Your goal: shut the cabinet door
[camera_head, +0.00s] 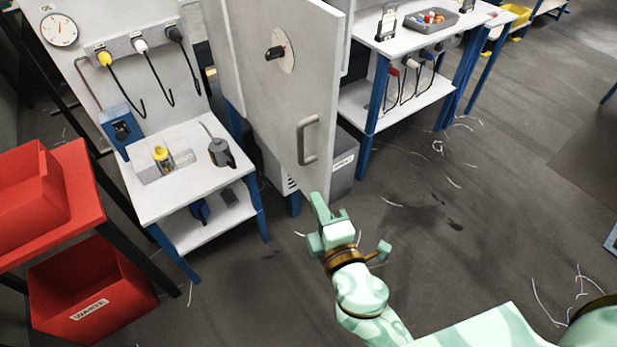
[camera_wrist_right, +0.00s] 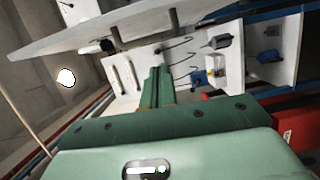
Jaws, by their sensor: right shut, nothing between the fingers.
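The white cabinet door (camera_head: 285,95) stands open in the head view, swung out from the cabinet toward me. It has a grey bar handle (camera_head: 307,140) near its free edge and a dark knob on a round plate (camera_head: 279,52) higher up. My right gripper (camera_head: 318,198) is shut and empty, just below the door's lower free corner in the picture; I cannot tell whether it touches. In the right wrist view, the shut fingers (camera_wrist_right: 157,75) point forward below a pale panel (camera_wrist_right: 150,30), which looks like the door. My left gripper is not in view.
Red bins (camera_head: 90,290) stand at the left. Another bench (camera_head: 395,100) stands right of the door, and a grey bin (camera_head: 343,170) behind it. The floor at right is mostly open.

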